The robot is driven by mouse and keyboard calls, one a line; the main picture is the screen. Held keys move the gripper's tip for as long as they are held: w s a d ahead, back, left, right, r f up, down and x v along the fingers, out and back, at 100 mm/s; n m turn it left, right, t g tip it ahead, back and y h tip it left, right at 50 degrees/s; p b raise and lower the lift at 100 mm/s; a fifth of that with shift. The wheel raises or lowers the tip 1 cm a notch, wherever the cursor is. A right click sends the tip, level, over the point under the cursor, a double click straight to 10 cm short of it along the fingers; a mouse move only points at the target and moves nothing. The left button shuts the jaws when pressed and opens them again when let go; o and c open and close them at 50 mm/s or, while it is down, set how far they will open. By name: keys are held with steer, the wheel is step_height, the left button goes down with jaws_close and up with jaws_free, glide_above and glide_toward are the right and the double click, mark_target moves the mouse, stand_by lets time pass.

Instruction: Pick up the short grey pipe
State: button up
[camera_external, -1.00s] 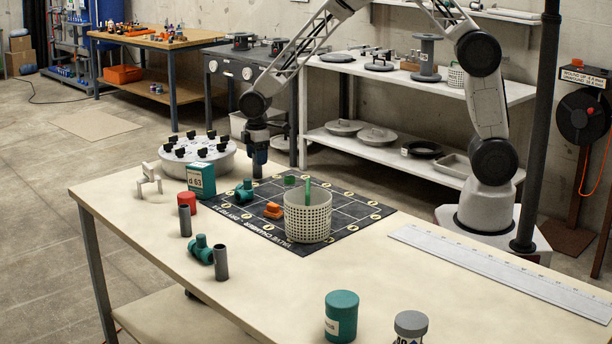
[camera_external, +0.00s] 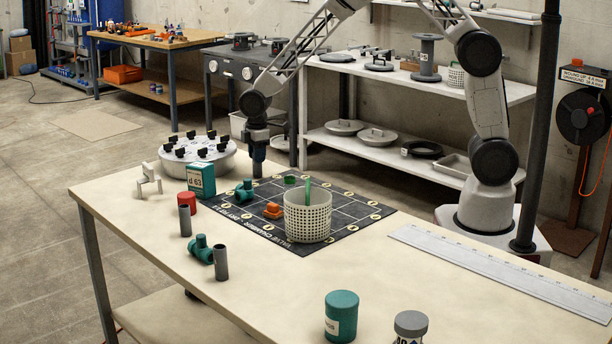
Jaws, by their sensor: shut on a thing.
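Two grey pipes stand upright on the near left of the table: one (camera_external: 185,221) near the red cap, and one (camera_external: 221,263) beside a teal tee fitting (camera_external: 201,248). Both are well apart from my gripper.
A perforated white basket (camera_external: 307,217) with a green stick stands on the mat. An orange part (camera_external: 273,211) and a teal fitting (camera_external: 244,190) are near it. A teal box (camera_external: 201,180) and red cap (camera_external: 187,203) stand left.

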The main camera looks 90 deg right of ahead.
steer(key=shift+r, duration=0.65)
step_height(320, 180, up, 2)
steer(key=shift+r, duration=0.1)
steer(key=s+a+r, duration=0.1)
steer(key=s+a, duration=0.1)
steer(key=s, duration=1.4)
steer(key=shift+a, duration=0.15)
steer(key=shift+r, duration=0.1)
steer(key=shift+w, duration=0.1)
steer(key=w+a+r, duration=0.5)
steer(key=w+a, duration=0.1)
steer(key=w, duration=0.1)
steer(key=w+a+r+m, duration=0.1)
steer(key=w+a+r, duration=0.4)
steer(key=w, duration=0.3)
steer(key=shift+w+a+r, duration=0.3)
steer(key=shift+a, duration=0.4)
steer(key=shift+w, duration=0.1)
